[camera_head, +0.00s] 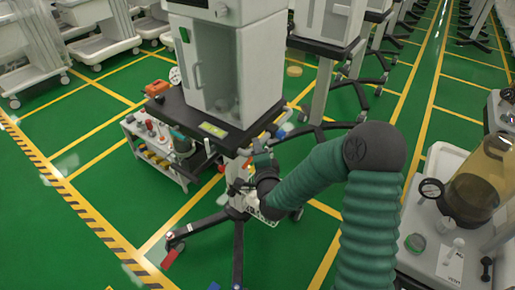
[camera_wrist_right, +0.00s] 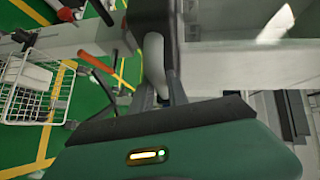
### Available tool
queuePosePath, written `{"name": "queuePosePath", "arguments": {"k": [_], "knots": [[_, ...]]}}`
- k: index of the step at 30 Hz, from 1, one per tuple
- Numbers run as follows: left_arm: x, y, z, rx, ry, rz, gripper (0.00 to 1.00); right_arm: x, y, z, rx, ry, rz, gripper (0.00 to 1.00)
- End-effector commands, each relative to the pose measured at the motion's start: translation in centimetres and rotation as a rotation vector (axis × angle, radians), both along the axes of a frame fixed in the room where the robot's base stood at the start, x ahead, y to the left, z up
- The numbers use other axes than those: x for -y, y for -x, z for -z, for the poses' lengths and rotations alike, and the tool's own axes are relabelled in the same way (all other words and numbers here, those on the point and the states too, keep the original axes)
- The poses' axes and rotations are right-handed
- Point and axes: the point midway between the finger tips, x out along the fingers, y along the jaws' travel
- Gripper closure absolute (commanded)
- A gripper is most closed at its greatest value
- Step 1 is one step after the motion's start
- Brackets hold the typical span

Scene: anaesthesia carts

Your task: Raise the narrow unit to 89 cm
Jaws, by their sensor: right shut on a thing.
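The narrow unit (camera_head: 238,55) is a tall pale cabinet with a clear door, on a dark shelf (camera_head: 218,128) above a single column and a splayed dark base with wheels. My right arm reaches in from the right, and my right gripper (camera_head: 262,160) is just below the shelf's right edge, beside the column. In the right wrist view my right gripper (camera_wrist_right: 163,88) is shut on a pale curved handle (camera_wrist_right: 153,62). The gripper's own hand hides part of the handle in the head view. My left gripper is not in view.
A low trolley (camera_head: 160,150) with bottles stands left of the unit. Another cart with an amber jar (camera_head: 478,180) is close on the right. More carts stand behind. A wire basket (camera_wrist_right: 35,88) shows in the wrist view. Green floor is free at front left.

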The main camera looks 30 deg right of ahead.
Motion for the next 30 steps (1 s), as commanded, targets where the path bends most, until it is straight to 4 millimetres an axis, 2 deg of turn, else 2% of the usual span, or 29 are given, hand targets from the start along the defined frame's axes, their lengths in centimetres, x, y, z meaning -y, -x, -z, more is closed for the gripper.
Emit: {"name": "queuePosePath", "arguments": {"k": [1, 4, 9, 11, 19, 20, 24, 30], "knots": [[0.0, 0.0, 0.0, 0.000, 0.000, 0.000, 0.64, 0.6, 0.2, 0.1, -0.003, 0.002, 0.014, 1.00], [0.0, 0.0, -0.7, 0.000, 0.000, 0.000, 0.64, 0.6, 0.2, -0.7, -0.002, 0.003, 0.015, 1.00], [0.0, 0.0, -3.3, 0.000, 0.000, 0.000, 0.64, 0.6, 0.2, -4.0, 0.005, 0.005, 0.015, 1.00], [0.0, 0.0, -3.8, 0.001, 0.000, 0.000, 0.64, 0.6, 0.2, -4.7, 0.008, 0.007, 0.015, 1.00], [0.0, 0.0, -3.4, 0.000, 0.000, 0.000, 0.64, 0.6, 0.2, -4.1, 0.002, 0.004, 0.016, 1.00], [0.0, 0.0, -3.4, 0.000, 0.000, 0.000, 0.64, 0.6, 0.2, -4.1, 0.001, 0.004, 0.016, 0.79], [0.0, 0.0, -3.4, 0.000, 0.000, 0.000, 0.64, 0.5, 0.1, -3.9, -0.001, 0.002, 0.012, 0.60], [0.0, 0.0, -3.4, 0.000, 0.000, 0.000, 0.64, 0.2, 0.1, -4.0, -0.001, 0.002, 0.007, 0.59]]}}
